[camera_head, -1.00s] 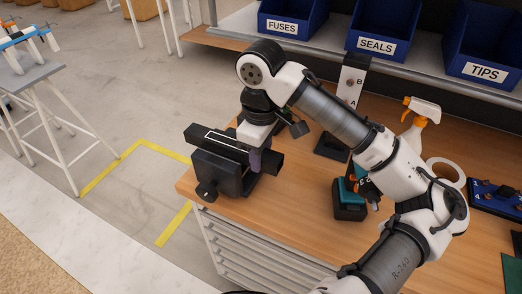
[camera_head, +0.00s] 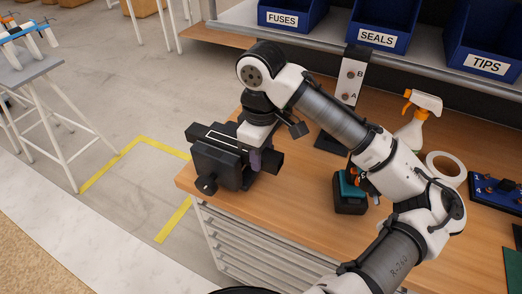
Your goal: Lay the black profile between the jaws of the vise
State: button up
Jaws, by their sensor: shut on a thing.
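The dark vise (camera_head: 213,168) stands at the front left corner of the wooden workbench, with its handle knob toward the front. The black profile (camera_head: 271,162) is a dark bar at the vise's upper right side, partly hidden by my gripper. My gripper (camera_head: 255,160) points down beside the vise and is shut on the profile. The profile runs along the vise top; dark on dark, I cannot tell whether it rests between the jaws or is still held above them.
A black and white stand (camera_head: 350,88) marked A and B is behind my arm. A teal and black tool (camera_head: 350,192), a spray bottle (camera_head: 419,120) and a white tape roll (camera_head: 444,168) are to the right. Blue bins (camera_head: 380,25) line the back shelf. The bench front middle is clear.

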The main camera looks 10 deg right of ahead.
jog(key=shift+s+a+f, duration=0.15)
jog(key=shift+f, duration=0.35)
jog(key=shift+s+f+b, duration=0.15)
jog(key=shift+f+b, duration=0.2)
jog(key=shift+s+a+f+b, duration=0.15)
jog(key=shift+s+f+b, duration=0.1)
jog(key=shift+f+b, duration=0.15)
jog(key=shift+r, duration=0.2)
jog(key=shift+w+r+p, duration=0.35)
jog(key=shift+r+p, duration=0.2)
jog(key=shift+p, duration=0.45)
jog(key=shift+w+r+p, duration=0.3)
jog(key=shift+r+p, duration=0.25)
jog(key=shift+p, duration=0.4)
jog(key=shift+r, duration=0.25)
jog(key=shift+d+r+p, duration=0.15)
jog(key=shift+d+p, duration=0.1)
jog(key=shift+p, duration=0.35)
